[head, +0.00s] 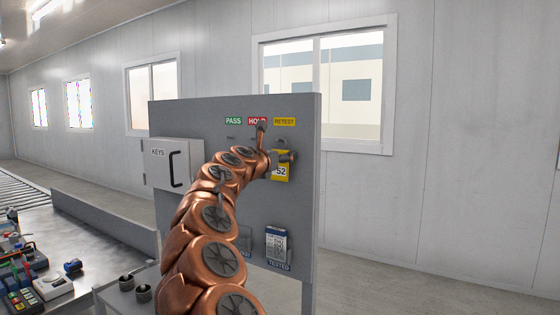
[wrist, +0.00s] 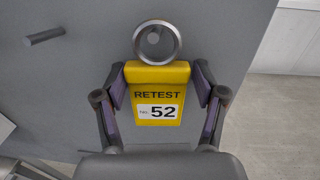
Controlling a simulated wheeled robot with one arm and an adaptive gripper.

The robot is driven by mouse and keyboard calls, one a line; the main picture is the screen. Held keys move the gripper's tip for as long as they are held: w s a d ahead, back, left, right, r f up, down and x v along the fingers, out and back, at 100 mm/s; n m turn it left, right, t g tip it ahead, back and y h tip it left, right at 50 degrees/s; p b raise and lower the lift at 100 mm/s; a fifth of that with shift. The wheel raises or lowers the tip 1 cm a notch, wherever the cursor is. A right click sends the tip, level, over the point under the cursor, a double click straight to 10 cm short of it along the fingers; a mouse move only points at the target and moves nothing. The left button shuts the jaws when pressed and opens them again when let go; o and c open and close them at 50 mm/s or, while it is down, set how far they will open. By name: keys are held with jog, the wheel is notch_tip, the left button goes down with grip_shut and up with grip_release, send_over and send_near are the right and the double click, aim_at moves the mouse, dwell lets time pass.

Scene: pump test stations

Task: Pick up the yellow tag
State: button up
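The yellow tag (wrist: 157,90), marked RETEST No. 52, hangs upright just below a round metal ring or peg end (wrist: 157,42) on the grey panel. In the head view the tag (head: 281,174) is partly hidden by my gripper (head: 283,157), under the yellow RETEST label. In the wrist view my gripper (wrist: 159,80) is open, with one finger at each side edge of the tag. The fingertips are very near the tag's upper edges; I cannot tell whether they touch.
The grey panel (head: 300,220) carries PASS, HOLD and RETEST labels, a KEYS box (head: 160,176) and a TESTED holder (head: 278,248) with a card. A bare peg (wrist: 44,36) sticks out left of the tag. A cluttered bench (head: 90,265) stands at the left. Open floor lies right.

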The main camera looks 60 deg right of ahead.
jog(key=c, duration=0.7)
jog(key=shift+o, duration=0.2)
jog(key=shift+r, duration=0.15)
